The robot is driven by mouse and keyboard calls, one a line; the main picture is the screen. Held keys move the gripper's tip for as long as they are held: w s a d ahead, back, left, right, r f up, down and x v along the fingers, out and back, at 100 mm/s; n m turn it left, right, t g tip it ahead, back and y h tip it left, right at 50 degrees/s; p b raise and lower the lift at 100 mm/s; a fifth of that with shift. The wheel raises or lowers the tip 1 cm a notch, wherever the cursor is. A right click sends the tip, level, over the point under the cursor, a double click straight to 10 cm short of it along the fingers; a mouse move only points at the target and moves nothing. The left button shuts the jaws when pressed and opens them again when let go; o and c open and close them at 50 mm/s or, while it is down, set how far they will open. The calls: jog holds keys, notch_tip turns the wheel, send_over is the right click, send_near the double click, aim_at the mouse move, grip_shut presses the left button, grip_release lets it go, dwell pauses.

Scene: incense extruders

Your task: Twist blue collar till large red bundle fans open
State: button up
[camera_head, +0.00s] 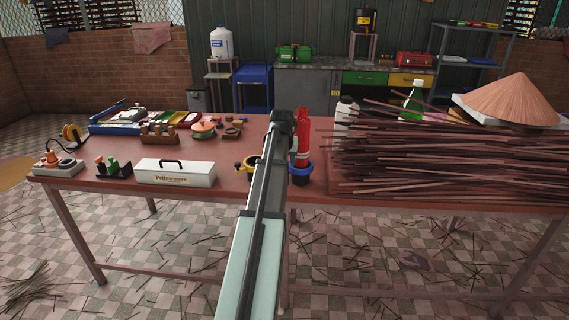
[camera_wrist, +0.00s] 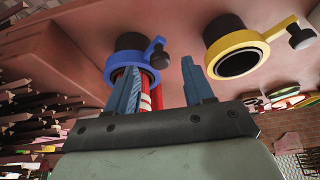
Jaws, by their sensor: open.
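The blue collar (camera_head: 309,168) sits on a dark base near the table's front edge, right of my arm. The large red bundle (camera_head: 302,140) stands upright in it, narrow and closed. In the wrist view, the blue collar (camera_wrist: 125,62) rings the base and has a side lever with a dark knob (camera_wrist: 160,60). The red bundle (camera_wrist: 155,98) shows partly behind the left finger. My gripper (camera_wrist: 158,68) is open, its two blue-grey fingers apart, with the knob beyond the gap. I see no clear contact. My arm hides the fingers in the head view.
An empty yellow collar (camera_wrist: 262,42) with its own lever stands beside the blue one. A white toolbox (camera_head: 175,178) is to the left. A wide pile of dark sticks (camera_head: 440,160) fills the table's right side. A white bottle (camera_head: 346,112) stands behind.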

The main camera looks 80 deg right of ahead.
jog(key=shift+x, duration=0.85)
jog(key=shift+c, duration=0.2)
grip_shut()
